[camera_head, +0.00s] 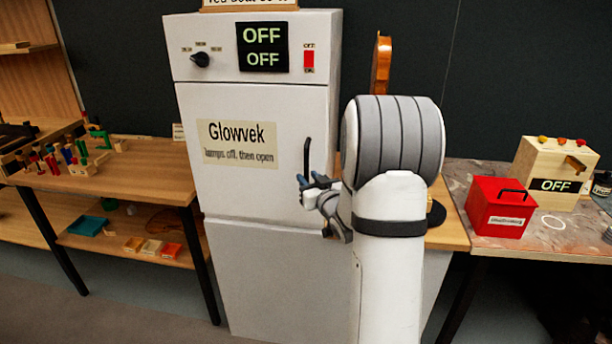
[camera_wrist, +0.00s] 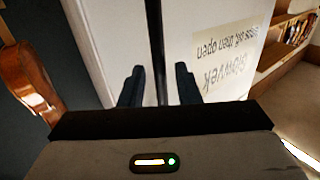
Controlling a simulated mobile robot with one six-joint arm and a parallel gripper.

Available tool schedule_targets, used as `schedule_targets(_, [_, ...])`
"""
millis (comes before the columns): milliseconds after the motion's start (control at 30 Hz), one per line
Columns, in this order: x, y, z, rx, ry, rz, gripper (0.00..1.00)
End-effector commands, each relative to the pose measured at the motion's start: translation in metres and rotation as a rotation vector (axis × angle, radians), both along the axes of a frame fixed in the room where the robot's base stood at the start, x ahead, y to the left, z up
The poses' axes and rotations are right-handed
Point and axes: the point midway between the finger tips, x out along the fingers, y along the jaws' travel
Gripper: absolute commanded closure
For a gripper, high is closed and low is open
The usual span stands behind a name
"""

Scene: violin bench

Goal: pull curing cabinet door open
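The white curing cabinet (camera_head: 265,225) stands in the middle of the head view, and its door (camera_head: 235,185) looks shut. The door carries a Glowvek label (camera_head: 237,144), which shows upside down in the wrist view (camera_wrist: 232,62). A black vertical handle (camera_head: 307,158) is on the door's right side. My gripper (camera_head: 308,184) is at the handle's lower part. In the wrist view, the fingers of my gripper (camera_wrist: 159,86) are apart, with the black handle (camera_wrist: 154,45) between them and gaps on both sides. My arm hides part of the cabinet's right side.
The cabinet display (camera_head: 263,47) reads OFF twice, beside a red switch (camera_head: 309,59). A violin (camera_head: 381,65) stands behind my arm. A red box (camera_head: 499,207) and a wooden box (camera_head: 552,172) are on the right table. A bench with small tools (camera_head: 150,185) is left.

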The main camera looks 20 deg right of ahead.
Motion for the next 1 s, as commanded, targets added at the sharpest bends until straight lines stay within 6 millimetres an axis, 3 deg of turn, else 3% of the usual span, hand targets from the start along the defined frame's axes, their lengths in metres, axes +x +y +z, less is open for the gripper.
schedule_targets(200, [0.020,0.000,0.000,0.000,0.000,-0.001,0.70])
schedule_targets(500, [0.022,-0.001,0.000,0.000,0.001,-0.002,0.71])
schedule_targets(833, [0.022,-0.001,0.000,0.000,0.000,-0.002,0.98])
schedule_targets(1000, [0.022,-0.001,0.000,0.000,0.000,-0.002,1.00])
